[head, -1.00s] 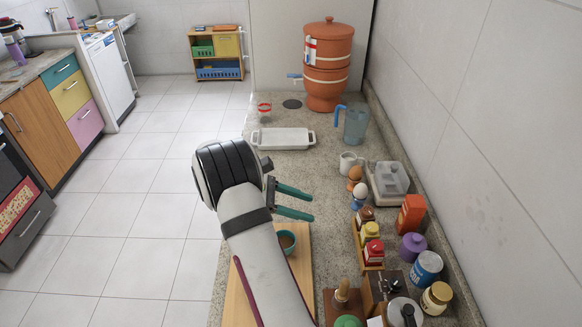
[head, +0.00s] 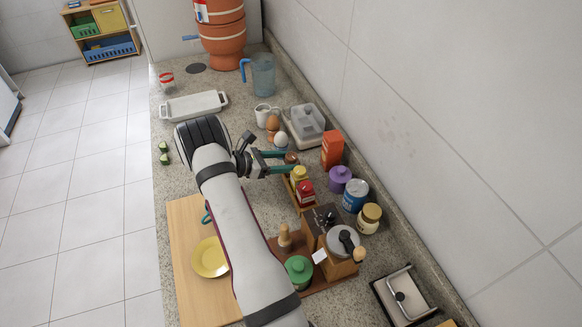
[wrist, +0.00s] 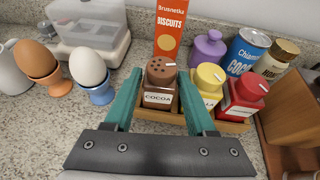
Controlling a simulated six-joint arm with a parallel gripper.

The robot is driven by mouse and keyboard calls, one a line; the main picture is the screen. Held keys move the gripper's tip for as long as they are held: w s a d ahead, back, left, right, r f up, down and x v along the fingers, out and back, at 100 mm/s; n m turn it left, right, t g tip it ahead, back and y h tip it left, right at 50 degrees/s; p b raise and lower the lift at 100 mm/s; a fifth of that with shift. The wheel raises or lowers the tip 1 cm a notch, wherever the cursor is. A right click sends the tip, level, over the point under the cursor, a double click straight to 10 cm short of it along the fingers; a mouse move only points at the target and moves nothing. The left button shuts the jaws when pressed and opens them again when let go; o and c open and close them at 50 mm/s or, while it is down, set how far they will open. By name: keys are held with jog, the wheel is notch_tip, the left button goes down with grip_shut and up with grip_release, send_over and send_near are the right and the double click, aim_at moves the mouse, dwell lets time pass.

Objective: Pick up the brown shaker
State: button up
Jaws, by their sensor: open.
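The brown shaker (wrist: 159,98), labelled COCOA and with a holed brown lid, stands upright at the left end of a wooden tray (wrist: 232,127). In the head view the brown shaker (head: 291,157) shows only partly, by the fingertips. My gripper (wrist: 160,74) is open, its two green fingers on either side of the shaker in the wrist view. I cannot tell whether they touch it. In the head view my gripper (head: 287,161) is at the tray's far end.
A yellow shaker (wrist: 208,85) and a red shaker (wrist: 241,96) stand right of the brown one. Two eggs in cups, an orange one (wrist: 60,84) and a blue one (wrist: 102,94), stand left. A Biscuits box (wrist: 171,32) is behind.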

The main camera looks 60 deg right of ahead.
grip_shut()
jog(key=shift+r, duration=0.1)
